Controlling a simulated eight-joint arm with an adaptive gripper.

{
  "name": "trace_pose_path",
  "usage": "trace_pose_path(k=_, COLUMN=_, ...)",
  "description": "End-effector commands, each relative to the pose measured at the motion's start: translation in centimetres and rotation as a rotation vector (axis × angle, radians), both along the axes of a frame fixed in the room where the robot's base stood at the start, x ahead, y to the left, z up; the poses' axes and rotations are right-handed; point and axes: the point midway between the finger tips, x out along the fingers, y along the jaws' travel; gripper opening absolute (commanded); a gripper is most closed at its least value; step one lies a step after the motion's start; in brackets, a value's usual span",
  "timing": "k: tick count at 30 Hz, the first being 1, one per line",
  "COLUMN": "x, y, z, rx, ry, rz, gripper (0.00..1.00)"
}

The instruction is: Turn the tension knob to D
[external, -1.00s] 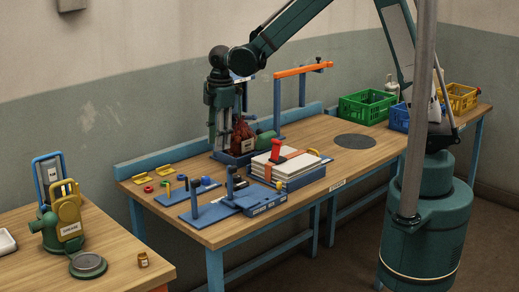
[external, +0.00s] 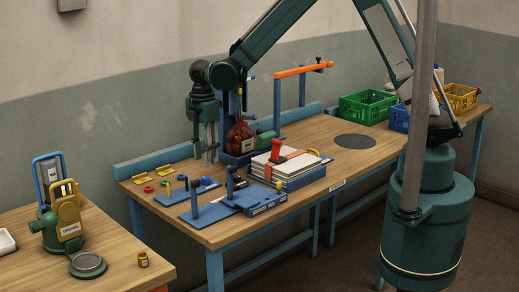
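My gripper (external: 206,157) hangs pointing down over the back left part of the workbench, left of a dark red sack (external: 240,137). Its grey fingers are small here, and I cannot tell how far apart they are. It holds nothing that I can make out. The sack stands upright with a pale label in a blue tray (external: 231,160), in front of a dark blue upright post. A green cylinder (external: 267,141) lies just right of the sack. I cannot single out the tension knob or any letter marks at this size.
A blue board with pegs (external: 212,207) and a stack of white sheets (external: 286,165) under a red-handled clamp occupy the bench front. An orange bar (external: 303,70) stands behind. Green (external: 367,107) and yellow crates (external: 460,97) are at right. A dark round mat (external: 355,141) lies on clear wood.

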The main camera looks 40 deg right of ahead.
Motion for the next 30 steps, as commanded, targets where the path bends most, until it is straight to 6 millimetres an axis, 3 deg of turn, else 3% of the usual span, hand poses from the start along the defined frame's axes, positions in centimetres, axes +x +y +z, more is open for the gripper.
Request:
trace_pose_path(k=8, x=0.0, y=0.0, z=-1.5, rx=0.000, ry=0.000, rz=0.000, gripper=0.34)
trace_pose_path(k=21, x=0.0, y=0.0, z=-6.1, rx=0.000, ry=0.000, rz=0.000, gripper=0.34)
trace_pose_path(k=30, x=0.0, y=0.0, z=-7.6, rx=0.000, ry=0.000, rz=0.000, gripper=0.34)
